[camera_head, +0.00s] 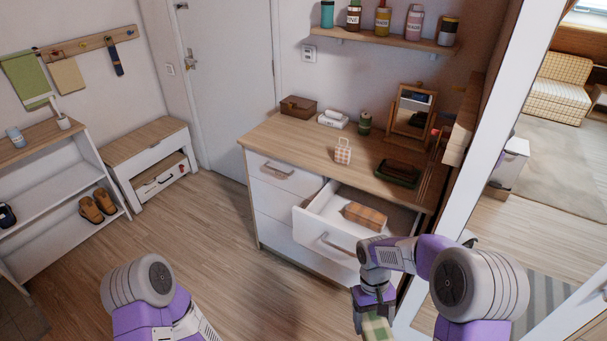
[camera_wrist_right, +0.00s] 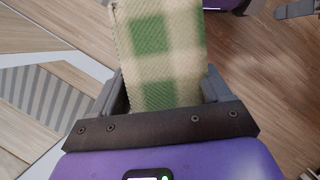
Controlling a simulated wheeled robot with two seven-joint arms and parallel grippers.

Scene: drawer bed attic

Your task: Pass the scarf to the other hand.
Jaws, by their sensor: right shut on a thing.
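The scarf is a green and cream checked cloth. It shows in the right wrist view (camera_wrist_right: 160,50), running up from between my right gripper's fingers (camera_wrist_right: 160,92). In the head view, the scarf (camera_head: 377,328) hangs at the bottom edge under my right gripper (camera_head: 372,304), its lower part cut off. My right gripper is shut on it. My left arm shows at the bottom left of the head view, its gripper out of frame. A purple and grey part, probably my left gripper (camera_wrist_right: 280,9), shows at the top right of the wrist view; its jaws are unclear.
A dresser (camera_head: 262,145) has its top drawer (camera_head: 325,235) pulled out beside my right arm, with a brown checked box (camera_head: 365,215) inside. A mirror door frame (camera_head: 480,150) stands close on the right. Wooden floor (camera_head: 190,230) is clear between my arms and the shoe shelf (camera_head: 60,190).

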